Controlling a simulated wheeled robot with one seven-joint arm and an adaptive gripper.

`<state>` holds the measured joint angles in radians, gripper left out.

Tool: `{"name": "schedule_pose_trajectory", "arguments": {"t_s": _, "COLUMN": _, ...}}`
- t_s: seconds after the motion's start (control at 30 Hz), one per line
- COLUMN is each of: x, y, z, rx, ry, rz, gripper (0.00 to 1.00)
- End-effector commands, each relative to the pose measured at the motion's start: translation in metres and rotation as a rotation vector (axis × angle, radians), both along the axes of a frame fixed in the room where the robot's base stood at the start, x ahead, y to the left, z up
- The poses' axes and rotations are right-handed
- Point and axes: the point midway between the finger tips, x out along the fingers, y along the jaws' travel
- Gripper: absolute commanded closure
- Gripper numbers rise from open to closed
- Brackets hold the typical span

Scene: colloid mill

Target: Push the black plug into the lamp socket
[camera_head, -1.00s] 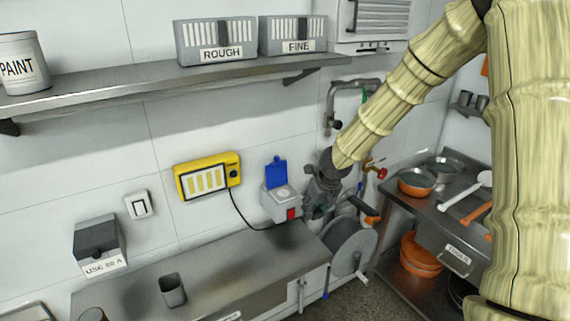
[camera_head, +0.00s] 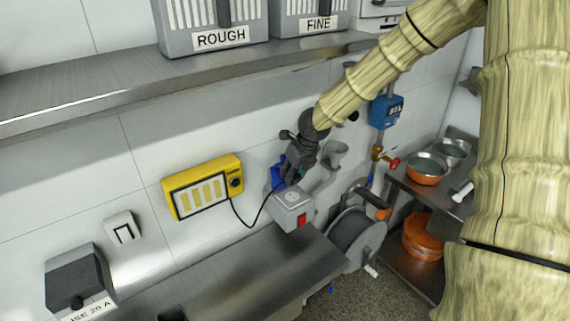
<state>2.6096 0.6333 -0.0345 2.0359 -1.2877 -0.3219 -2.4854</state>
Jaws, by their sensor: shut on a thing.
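The lamp socket (camera_head: 291,207) is a grey wall box with a round outlet on its top face, a red switch on its front and a raised blue lid (camera_head: 276,177). My gripper (camera_head: 289,179) is just above and behind the outlet, in front of the lid. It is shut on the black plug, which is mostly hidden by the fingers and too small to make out. The black cord (camera_head: 258,218) runs from the yellow lamp (camera_head: 203,187) down and up to my gripper. I cannot tell whether the plug touches the outlet.
A steel counter (camera_head: 225,275) lies below the socket. A steel shelf (camera_head: 110,92) with the ROUGH (camera_head: 222,38) and FINE (camera_head: 318,23) boxes is above. A grey reel (camera_head: 357,240) stands to the right of the counter. A light switch (camera_head: 122,229) is on the left wall.

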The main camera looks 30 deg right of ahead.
Motion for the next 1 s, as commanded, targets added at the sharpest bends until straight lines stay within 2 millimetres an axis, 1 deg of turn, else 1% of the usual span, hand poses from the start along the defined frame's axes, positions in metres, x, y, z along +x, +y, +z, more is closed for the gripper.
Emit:
{"name": "schedule_pose_trajectory", "arguments": {"t_s": 0.23, "x": -0.002, "y": -0.003, "z": 0.0, "rx": 0.0, "ry": 0.0, "rz": -0.005, "gripper": 0.84}}
{"name": "schedule_pose_trajectory", "arguments": {"t_s": 0.57, "x": -0.001, "y": -0.002, "z": -0.001, "rx": 0.0, "ry": 0.0, "rz": -0.003, "gripper": 0.84}}
{"name": "schedule_pose_trajectory", "arguments": {"t_s": 0.77, "x": -0.001, "y": -0.001, "z": -0.011, "rx": 0.0, "ry": 0.001, "rz": -0.002, "gripper": 0.84}}
{"name": "schedule_pose_trajectory", "arguments": {"t_s": 1.0, "x": -0.001, "y": -0.001, "z": -0.029, "rx": -0.001, "ry": 0.002, "rz": -0.001, "gripper": 0.84}}
